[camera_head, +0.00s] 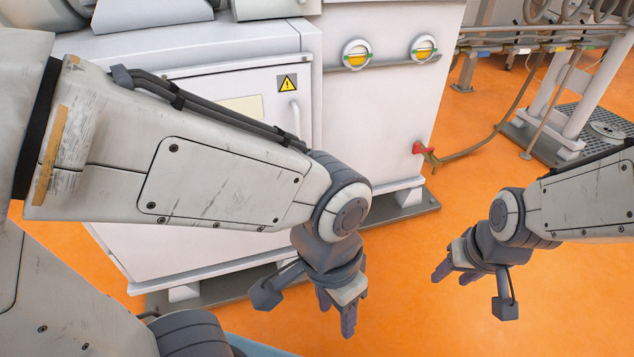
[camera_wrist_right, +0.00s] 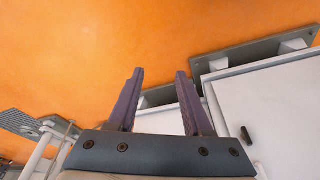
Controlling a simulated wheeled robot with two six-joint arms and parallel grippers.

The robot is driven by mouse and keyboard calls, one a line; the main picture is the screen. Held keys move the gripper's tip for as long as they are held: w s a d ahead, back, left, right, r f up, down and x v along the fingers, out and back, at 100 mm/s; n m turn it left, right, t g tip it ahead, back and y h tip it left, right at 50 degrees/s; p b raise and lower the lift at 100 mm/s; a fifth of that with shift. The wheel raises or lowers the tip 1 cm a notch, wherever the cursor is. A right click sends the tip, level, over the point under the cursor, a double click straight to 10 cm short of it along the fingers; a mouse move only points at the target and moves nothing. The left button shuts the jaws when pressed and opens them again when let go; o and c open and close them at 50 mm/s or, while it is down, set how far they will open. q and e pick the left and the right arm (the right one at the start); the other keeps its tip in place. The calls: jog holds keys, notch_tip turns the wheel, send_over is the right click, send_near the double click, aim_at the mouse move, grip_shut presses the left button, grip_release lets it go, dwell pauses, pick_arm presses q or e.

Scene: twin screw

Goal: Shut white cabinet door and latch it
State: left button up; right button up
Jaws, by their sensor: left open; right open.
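The white cabinet (camera_head: 230,40) stands at the left in the head view. Its white door (camera_head: 265,108) bears a yellow warning sign and a pale upright handle (camera_head: 296,118). My left arm hides much of the door, and I cannot tell whether it is fully shut. My left gripper (camera_head: 337,312) is open and empty, pointing down in front of the cabinet. My right gripper (camera_head: 454,274) is open and empty over the orange floor, right of the cabinet. Its two fingers (camera_wrist_right: 157,98) show apart in the right wrist view.
A taller white unit (camera_head: 385,110) with two round gauges adjoins the cabinet, with a red valve (camera_head: 420,149) and hose at its side. Grey base rails (camera_head: 418,210) run along the floor. A pipe stand (camera_head: 560,110) is at the far right. White panels (camera_wrist_right: 275,115) show in the right wrist view.

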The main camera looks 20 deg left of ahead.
jog(key=w+f+t+b, duration=0.2)
jog(key=w+f+b, duration=0.3)
jog(key=f, duration=0.4)
jog(key=w+a+f+n+t+y+b, duration=0.1)
jog(key=w+a+f+t+b, duration=0.1)
jog(key=w+a, duration=0.45)
jog(key=w+a+r+n+t+y, duration=0.2)
jog(key=a+r+t+y, duration=0.15)
jog(key=a, duration=0.85)
jog(key=w+a+r+n+t+y, duration=0.15)
jog(key=a+t+y, duration=0.35)
jog(key=a, duration=0.7)
pick_arm(q)
notch_tip(320, 180, down, 13)
jog(key=b, duration=0.3)
pick_arm(e)
jog(key=x, duration=1)
jog(key=shift+s+a+n, duration=0.15)
jog(key=shift+s+n, duration=0.05)
jog(key=shift+n, duration=0.15)
jog(key=shift+g, duration=0.25)
grip_shut()
jog(key=shift+f, duration=0.1)
